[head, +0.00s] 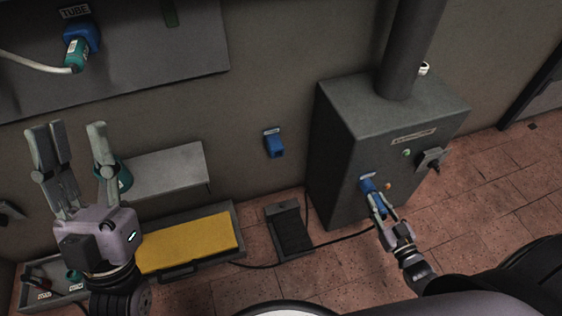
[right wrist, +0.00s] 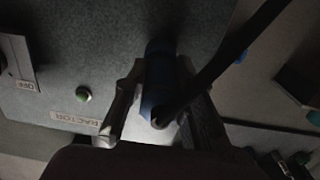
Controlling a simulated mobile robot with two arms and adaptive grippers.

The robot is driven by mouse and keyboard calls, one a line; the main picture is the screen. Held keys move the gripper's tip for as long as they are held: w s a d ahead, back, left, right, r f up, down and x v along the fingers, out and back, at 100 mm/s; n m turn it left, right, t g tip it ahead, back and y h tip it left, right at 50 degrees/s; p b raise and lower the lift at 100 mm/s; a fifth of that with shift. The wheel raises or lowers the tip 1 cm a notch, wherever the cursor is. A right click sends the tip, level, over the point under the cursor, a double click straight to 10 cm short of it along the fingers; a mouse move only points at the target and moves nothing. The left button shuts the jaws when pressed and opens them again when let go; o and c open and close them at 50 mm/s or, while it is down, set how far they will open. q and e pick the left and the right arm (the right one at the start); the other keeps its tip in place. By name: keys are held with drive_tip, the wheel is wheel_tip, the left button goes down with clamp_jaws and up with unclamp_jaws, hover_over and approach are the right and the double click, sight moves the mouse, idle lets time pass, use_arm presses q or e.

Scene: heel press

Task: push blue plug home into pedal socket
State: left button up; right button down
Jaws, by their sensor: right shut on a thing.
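My right gripper (head: 380,208) is at the front face of the grey cabinet, shut on the blue plug (head: 369,189). In the right wrist view the blue plug (right wrist: 159,68) lies between the two fingers (right wrist: 152,105), and a dark cable leaves its near end. The plug points at the cabinet face below a small white label. The socket mouth is hidden, so I cannot tell how deep the plug sits. The dark foot pedal (head: 292,229) lies on the floor left of the cabinet. My left gripper (head: 70,127) is open and empty, raised at the left.
The extractor cabinet (head: 337,160) has a green button (head: 407,153) and a dark switch (head: 431,160). A blue labelled fitting (head: 275,146) is on the wall. A yellow-topped tray (head: 190,245) lies low left. A dark cable crosses the tiled floor; the right floor is clear.

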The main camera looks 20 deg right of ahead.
drive_tip(key=shift+w, duration=0.15)
drive_tip(key=c, duration=1.3)
unclamp_jaws()
